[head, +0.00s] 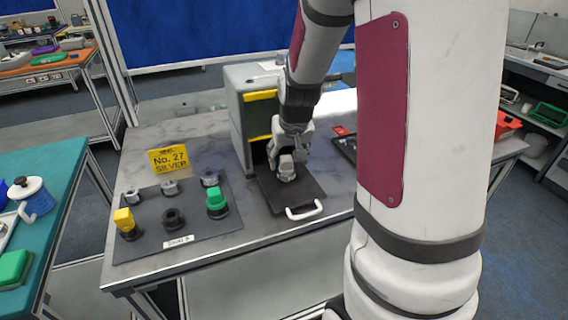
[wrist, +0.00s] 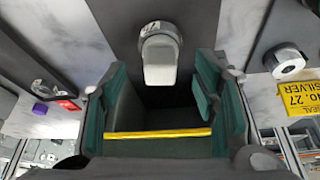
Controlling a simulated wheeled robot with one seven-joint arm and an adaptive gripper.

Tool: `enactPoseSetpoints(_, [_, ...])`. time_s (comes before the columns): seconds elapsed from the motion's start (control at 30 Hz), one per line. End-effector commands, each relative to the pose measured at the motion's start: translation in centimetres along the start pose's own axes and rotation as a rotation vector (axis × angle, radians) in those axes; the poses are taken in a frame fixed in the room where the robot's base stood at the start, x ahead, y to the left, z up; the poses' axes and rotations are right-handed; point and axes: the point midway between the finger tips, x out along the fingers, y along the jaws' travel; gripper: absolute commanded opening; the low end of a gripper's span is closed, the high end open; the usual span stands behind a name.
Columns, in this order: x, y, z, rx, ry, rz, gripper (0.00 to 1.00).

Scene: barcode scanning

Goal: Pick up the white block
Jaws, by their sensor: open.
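The white block (head: 286,170) stands on the dark pulled-out drawer (head: 318,190) of a grey cabinet. In the wrist view the white block (wrist: 159,58) has a rounded top with a dark marked patch, and sits just beyond the fingers, roughly centred between them. My gripper (head: 287,156) is low over the drawer, at the cabinet front, and partly hides the block in the head view. In the wrist view my gripper (wrist: 157,92) is open, with a teal-padded finger on each side and nothing held. Whether a finger touches the block cannot be told.
The cabinet (head: 238,115) with yellow edges stands close behind my gripper. A white handle (head: 304,210) is at the drawer's front. A dark board (head: 190,235) with several knobs and the yellow sign (head: 168,158) are left. A dark tray (head: 346,152) is right.

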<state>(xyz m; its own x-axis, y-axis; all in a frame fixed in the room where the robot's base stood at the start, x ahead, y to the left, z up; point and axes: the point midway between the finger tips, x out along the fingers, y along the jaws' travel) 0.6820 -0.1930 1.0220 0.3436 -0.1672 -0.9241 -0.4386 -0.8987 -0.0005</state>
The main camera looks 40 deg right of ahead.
Motion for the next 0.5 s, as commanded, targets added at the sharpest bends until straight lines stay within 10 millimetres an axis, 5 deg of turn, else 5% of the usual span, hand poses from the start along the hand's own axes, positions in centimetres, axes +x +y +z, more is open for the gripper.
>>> enactPoseSetpoints(0.2, [2.5, 0.0, 0.0, -0.001, -0.002, 0.000, 0.55])
enactPoseSetpoints(0.5, [2.8, -0.1, -0.1, -0.001, 0.001, 0.000, 0.50])
